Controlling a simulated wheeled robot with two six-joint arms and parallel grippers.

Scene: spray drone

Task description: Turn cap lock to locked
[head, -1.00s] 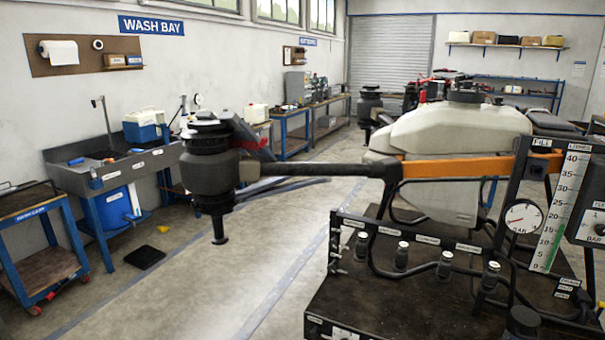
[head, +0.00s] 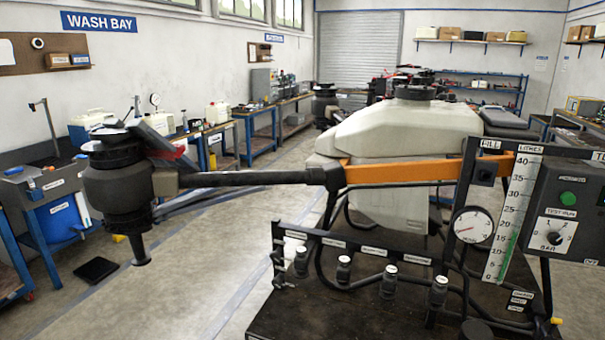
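The spray drone's big off-white tank (head: 385,150) stands behind the bench in the head view. A dark round cap (head: 415,93) sits on top of the tank. The cap is small at this distance, and I cannot tell a lock on it or its position. Neither of my grippers is in view.
A drone arm with a dark motor (head: 118,190) reaches left across the view, joined to an orange beam (head: 400,170). In front is a dark bench (head: 300,318) with several fittings, a gauge (head: 473,226), a litre scale (head: 512,215) and a control box (head: 568,205). Floor at left is partly clear.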

